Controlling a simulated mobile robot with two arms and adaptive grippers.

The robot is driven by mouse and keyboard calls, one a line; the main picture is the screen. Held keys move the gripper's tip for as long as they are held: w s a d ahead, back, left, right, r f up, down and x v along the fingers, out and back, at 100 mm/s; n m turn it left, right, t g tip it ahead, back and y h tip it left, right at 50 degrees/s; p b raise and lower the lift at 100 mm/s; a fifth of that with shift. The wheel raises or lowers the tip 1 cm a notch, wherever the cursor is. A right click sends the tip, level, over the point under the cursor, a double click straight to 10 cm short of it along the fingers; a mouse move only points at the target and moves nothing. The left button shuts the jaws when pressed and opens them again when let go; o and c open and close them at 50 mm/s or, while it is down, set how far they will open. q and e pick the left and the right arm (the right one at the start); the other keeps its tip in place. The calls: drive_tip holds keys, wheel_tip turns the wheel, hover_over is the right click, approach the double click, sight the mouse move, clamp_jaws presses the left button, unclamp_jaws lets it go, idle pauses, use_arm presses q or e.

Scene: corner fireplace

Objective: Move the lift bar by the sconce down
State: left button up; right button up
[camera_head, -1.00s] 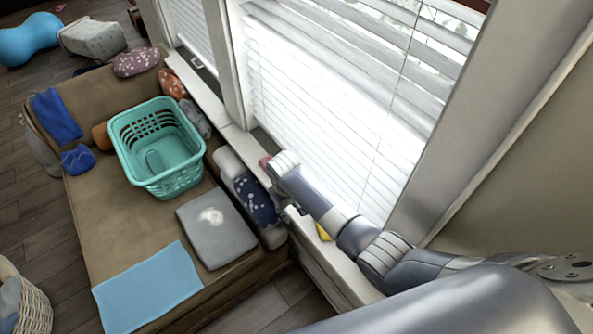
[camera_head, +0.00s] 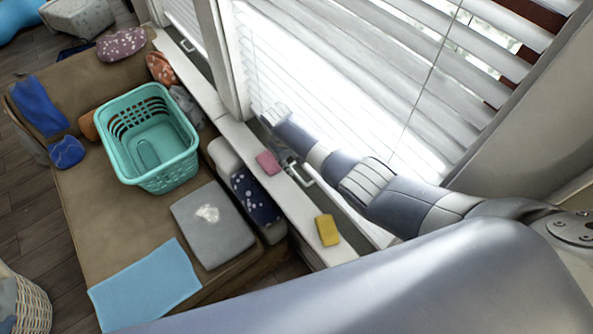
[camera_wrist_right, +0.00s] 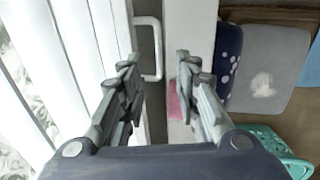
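A white lift bar (camera_head: 302,178), a U-shaped handle, sits at the foot of the near window beside the sill. In the right wrist view the lift bar (camera_wrist_right: 158,48) shows at the top, ahead of and between the fingertips. My right gripper (camera_wrist_right: 158,57) is open, its two fingers apart with nothing held. In the head view my right gripper (camera_head: 288,162) is small and partly hidden by its arm, close to the bar. Contact cannot be told. A second handle (camera_head: 188,45) is on the farther window. No sconce shows. My left gripper is not in view.
White blinds (camera_head: 350,95) hang close to my right arm. A pink sponge (camera_head: 268,162) and a yellow sponge (camera_head: 328,230) lie on the sill (camera_head: 240,138). A brown sofa (camera_head: 85,215) holds a teal basket (camera_head: 150,150) and cushions.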

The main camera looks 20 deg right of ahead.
sight(297, 175)
drive_tip(key=f+b, duration=0.2)
drive_tip(key=f, duration=0.1)
drive_tip(key=d+f+b, duration=0.1)
drive_tip(key=f+b, duration=0.2)
drive_tip(key=w+f+b, duration=0.1)
drive_tip(key=f+b, duration=0.2)
drive_tip(key=shift+w+d, duration=0.1)
drive_tip(key=shift+d, duration=0.25)
drive_tip(key=shift+r, duration=0.1)
drive_tip(key=shift+c, duration=1.1)
clamp_jaws()
